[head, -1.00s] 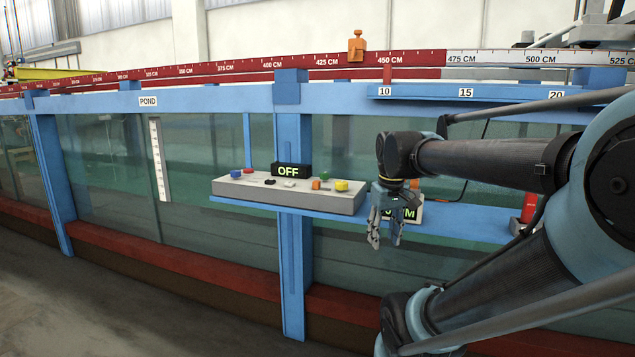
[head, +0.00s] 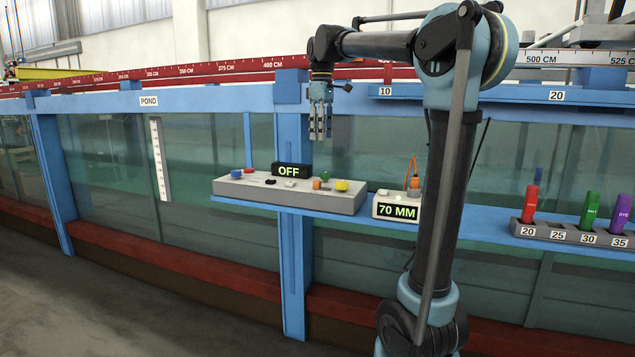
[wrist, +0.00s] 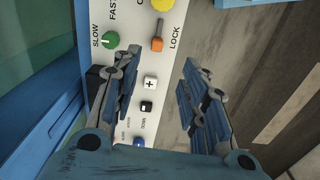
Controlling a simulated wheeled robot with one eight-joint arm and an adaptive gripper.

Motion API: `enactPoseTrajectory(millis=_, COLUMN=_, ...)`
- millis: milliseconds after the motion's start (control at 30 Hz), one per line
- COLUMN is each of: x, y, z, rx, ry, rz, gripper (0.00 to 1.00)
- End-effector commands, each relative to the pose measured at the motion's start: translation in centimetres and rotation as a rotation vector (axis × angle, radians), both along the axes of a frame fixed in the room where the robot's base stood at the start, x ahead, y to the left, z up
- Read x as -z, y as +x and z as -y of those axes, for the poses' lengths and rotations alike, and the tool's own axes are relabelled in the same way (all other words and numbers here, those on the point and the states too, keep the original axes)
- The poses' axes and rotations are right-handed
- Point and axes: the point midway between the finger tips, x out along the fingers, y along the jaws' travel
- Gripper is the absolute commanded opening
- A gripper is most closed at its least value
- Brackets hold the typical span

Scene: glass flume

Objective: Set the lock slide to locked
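In the wrist view the orange lock slide (wrist: 157,44) lies at one end of a short slot, beside the word LOCK printed on the panel (wrist: 126,70). My gripper (head: 319,137) hangs above the panel, pointing down, with its fingers apart and empty. In the wrist view my gripper (wrist: 161,58) has a finger on each side of the picture, and the lock slide shows beyond and between the tips. The gripper is apart from the slide.
A yellow button (head: 341,185) and a green knob (head: 325,174) flank the slide closely. White (head: 290,183) and black (head: 270,181) buttons lie to its left. The OFF display (head: 292,170) stands behind. A 70 MM readout (head: 397,209) and a tube rack (head: 567,234) are right.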

Motion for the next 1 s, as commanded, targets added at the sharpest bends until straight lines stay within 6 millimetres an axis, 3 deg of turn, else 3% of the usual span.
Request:
enactPoseTrajectory(millis=167, x=-0.8, y=1.0, z=-1.4, rx=-0.049, ry=-0.003, rz=-0.006, gripper=0.40)
enactPoseTrajectory(millis=333, x=0.2, y=1.2, z=-1.6, rx=-0.055, ry=-0.004, rz=-0.008, gripper=0.40)
enactPoseTrajectory(millis=1000, x=11.4, y=1.1, z=-1.5, rx=-0.052, ry=-0.004, rz=-0.008, gripper=0.40)
